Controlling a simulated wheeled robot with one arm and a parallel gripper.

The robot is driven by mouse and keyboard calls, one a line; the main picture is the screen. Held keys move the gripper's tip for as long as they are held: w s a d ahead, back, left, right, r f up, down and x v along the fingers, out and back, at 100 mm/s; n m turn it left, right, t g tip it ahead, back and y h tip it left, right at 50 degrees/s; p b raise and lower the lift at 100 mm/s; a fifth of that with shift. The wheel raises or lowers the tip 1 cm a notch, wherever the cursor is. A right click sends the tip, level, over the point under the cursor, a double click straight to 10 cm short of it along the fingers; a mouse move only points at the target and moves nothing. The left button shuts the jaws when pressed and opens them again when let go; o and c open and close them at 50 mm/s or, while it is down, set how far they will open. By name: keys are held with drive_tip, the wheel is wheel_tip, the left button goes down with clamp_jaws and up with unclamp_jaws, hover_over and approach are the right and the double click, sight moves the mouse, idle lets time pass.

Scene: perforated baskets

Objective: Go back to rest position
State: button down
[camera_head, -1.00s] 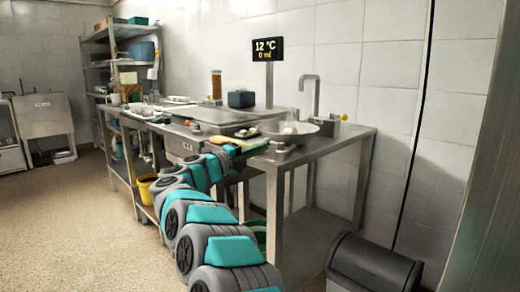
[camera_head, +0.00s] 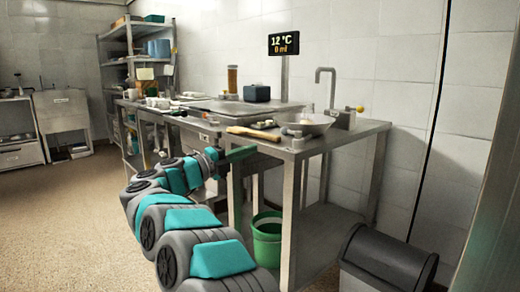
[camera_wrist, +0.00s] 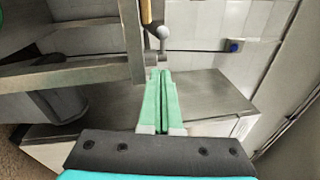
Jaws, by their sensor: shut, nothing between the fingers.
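My gripper (camera_head: 238,153) shows in the head view at the end of my teal and grey arm, in front of the steel table (camera_head: 345,133). In the wrist view its two green fingers (camera_wrist: 161,95) lie together with nothing between them. It is apart from the wooden board or utensil (camera_head: 254,133) on the table top. Part of the table's front is hidden behind my arm.
A metal bowl (camera_head: 309,123) and a tap (camera_head: 326,90) are at the table's right. A green bucket (camera_head: 267,240) stands beneath the table. A dark bin (camera_head: 388,258) is on the floor at right. The floor (camera_head: 60,215) at left is clear.

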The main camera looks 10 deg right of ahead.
drive_tip(key=w+a+r+n+t+y, duration=0.6)
drive_tip(key=a+r+n+t+y, duration=0.3)
drive_tip(key=n+y, duration=0.4)
drive_tip(key=s+a+f+n+g+y, duration=0.5)
drive_tip(key=s+f+n+y, duration=0.45)
drive_tip(key=s+n, duration=0.35)
drive_tip(key=s+d+f+n+g+h, duration=0.1)
drive_tip(key=s+d+f+n+g, duration=0.25)
drive_tip(key=s+f, duration=0.55)
drive_tip(key=s+d+f+n+g, duration=0.2)
drive_tip(key=s+d+f+g, duration=0.25)
drive_tip(key=s+f, duration=0.5)
drive_tip(key=s+d+f+g+h, duration=0.1)
drive_tip(key=s+d+f+g, duration=0.1)
drive_tip(key=s+d, duration=0.3)
drive_tip(key=s+d+f+g+h, duration=0.2)
drive_tip(key=s+d+f+g, duration=0.1)
drive_tip(key=s, duration=1)
drive_tip(key=s+d+f+g+h, duration=0.1)
drive_tip(key=s+d+f+g, duration=0.1)
drive_tip(key=s+d+f, duration=0.2)
drive_tip(key=s+d, duration=0.3)
drive_tip(key=s, duration=0.2)
drive_tip(key=shift+s+d+f+g, duration=0.25)
drive_tip(key=shift+s+f+g, duration=0.05)
drive_tip(key=shift+f, duration=0.05)
